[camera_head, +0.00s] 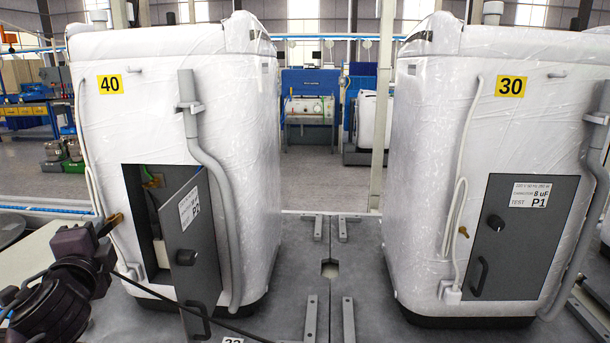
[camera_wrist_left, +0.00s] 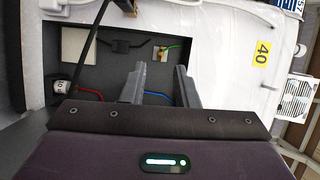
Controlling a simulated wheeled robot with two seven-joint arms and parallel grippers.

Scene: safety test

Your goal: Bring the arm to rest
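My left arm comes in from the lower left of the head view, its gripper (camera_head: 106,228) in front of the left side of the white machine marked 40 (camera_head: 135,110). In the left wrist view, the gripper's two dark fingers (camera_wrist_left: 158,82) stand apart with nothing visible between them. Beyond them is an open compartment (camera_wrist_left: 95,72) with a white block, red and blue wires and a green wire. In the head view, its grey door marked P2 (camera_head: 190,235) stands open. A tan piece (camera_head: 113,222) shows by the fingertips; I cannot tell whether they touch it. My right gripper is out of view.
A second wrapped machine marked 30 (camera_head: 430,150) stands at right, its grey panel marked P1 (camera_head: 517,245) shut. A black cable (camera_head: 225,326) curves across the lower front of machine 40. The grey platform (camera_head: 285,270) between the machines has low metal rails.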

